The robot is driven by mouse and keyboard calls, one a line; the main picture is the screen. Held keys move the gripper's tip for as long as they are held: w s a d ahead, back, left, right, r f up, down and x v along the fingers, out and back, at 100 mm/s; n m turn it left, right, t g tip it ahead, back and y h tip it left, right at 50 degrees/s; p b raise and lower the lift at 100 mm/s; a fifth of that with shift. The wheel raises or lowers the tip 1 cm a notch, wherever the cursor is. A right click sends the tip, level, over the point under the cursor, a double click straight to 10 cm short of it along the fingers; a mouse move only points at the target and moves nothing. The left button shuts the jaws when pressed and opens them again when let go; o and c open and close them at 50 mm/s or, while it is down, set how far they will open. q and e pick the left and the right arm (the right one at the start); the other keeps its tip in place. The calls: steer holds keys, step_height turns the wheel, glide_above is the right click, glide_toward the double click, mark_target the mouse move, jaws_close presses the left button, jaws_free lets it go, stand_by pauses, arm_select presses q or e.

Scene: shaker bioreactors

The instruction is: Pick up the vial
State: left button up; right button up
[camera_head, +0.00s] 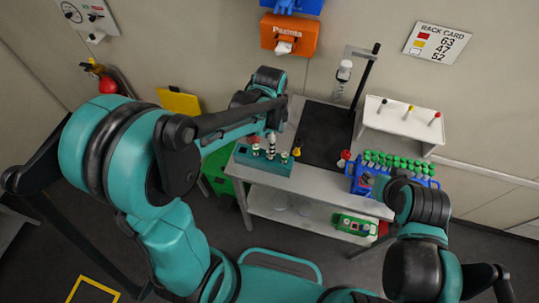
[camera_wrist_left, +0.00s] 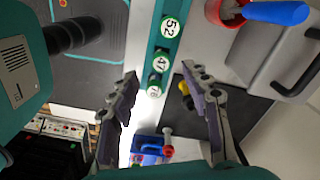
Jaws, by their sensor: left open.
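A teal rack (camera_head: 250,161) stands on the bench and holds a few vials with green-rimmed white caps. In the left wrist view the caps are numbered: the vial marked 52 (camera_wrist_left: 170,28), the vial marked 47 (camera_wrist_left: 160,63) and a third vial (camera_wrist_left: 154,91) whose number is hard to read. My left gripper (camera_wrist_left: 160,76) is open and empty, its fingers on either side of the rack's end.
A blue rack (camera_head: 354,184) of several green-capped tubes stands at the bench's right. A black mat (camera_head: 325,135) lies mid-bench beside a stand. A white shelf (camera_head: 400,122) holds red, yellow and black-topped items. A rack card (camera_head: 437,43) on the wall reads 63, 47, 52.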

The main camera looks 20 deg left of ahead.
mark_target(270, 158)
arm_select(q)
step_height(270, 158, down, 6)
steer(key=shift+w+f+b, duration=0.1)
steer(key=shift+f+b, duration=0.05)
steer(key=shift+b, duration=0.55)
steer(key=c, duration=1)
